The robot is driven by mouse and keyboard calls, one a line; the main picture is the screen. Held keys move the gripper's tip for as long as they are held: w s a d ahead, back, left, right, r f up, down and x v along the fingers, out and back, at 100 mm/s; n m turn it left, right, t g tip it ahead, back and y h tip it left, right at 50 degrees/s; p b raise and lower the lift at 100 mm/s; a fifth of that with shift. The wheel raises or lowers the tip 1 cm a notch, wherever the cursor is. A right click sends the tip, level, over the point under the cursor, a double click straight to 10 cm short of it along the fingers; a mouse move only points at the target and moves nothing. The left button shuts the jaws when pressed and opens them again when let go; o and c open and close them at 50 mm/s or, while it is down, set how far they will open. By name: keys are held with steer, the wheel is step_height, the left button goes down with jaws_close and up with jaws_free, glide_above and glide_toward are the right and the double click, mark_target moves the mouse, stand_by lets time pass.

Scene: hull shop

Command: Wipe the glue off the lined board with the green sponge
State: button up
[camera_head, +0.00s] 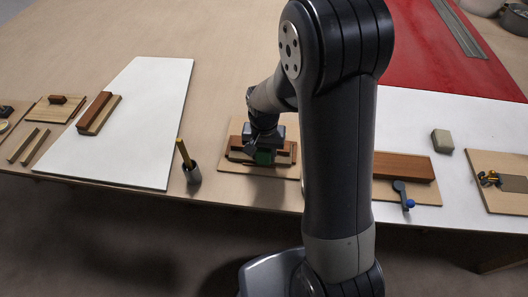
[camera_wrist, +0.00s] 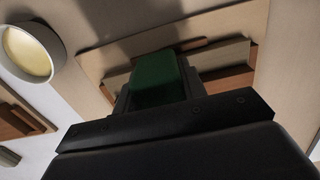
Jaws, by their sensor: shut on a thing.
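The green sponge (camera_head: 264,157) is held in my gripper (camera_head: 264,149), over a light wooden board (camera_head: 228,163) that carries brown and pale wooden strips (camera_head: 236,151). In the wrist view, the sponge (camera_wrist: 156,78) sits between the fingers, above or against the strips (camera_wrist: 228,58) on the board (camera_wrist: 120,55). I cannot tell whether it touches the board. No lines or glue can be made out on this board; my gripper and shadow cover part of it.
Left of my gripper stands a grey pot (camera_head: 193,175) with a yellow stick. A white panel (camera_head: 140,120) bearing a wooden block (camera_head: 99,113) lies further left. At right are a brown block (camera_head: 404,166), a blue-knobbed tool (camera_head: 403,193), a small grey-green block (camera_head: 442,141) and a red panel (camera_head: 440,65).

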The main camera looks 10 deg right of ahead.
mark_target(285, 163)
steer(key=shift+s+d, duration=0.2)
steer(key=shift+d, duration=0.45)
steer(key=shift+s+d, duration=0.25)
steer(key=shift+d, duration=0.4)
steer(key=shift+s+d, duration=0.2)
steer(key=shift+d, duration=0.45)
steer(key=shift+s+d+f, duration=0.1)
steer(key=shift+s+d, duration=0.1)
steer(key=shift+d, duration=0.35)
steer(key=shift+s+d+f, duration=0.1)
steer(key=shift+s+d, duration=0.1)
steer(key=shift+d, duration=0.35)
steer(key=shift+w+a+r, duration=0.1)
steer(key=shift+w+a, duration=0.15)
steer(key=shift+a, duration=0.5)
steer(key=shift+w+a+r, duration=0.1)
steer(key=shift+w+a, duration=0.15)
steer(key=shift+a, duration=0.5)
steer(key=shift+w+a, duration=0.25)
steer(key=shift+a, duration=0.5)
steer(key=shift+w+a+f, duration=0.1)
steer(key=shift+w+a, duration=0.1)
steer(key=shift+a, duration=0.35)
steer(key=shift+w+a, duration=0.2)
steer(key=shift+a, duration=0.3)
step_height(285, 163, up, 7)
steer(key=p, duration=0.5)
steer(key=shift+a+p, duration=0.1)
steer(key=shift+p, duration=0.3)
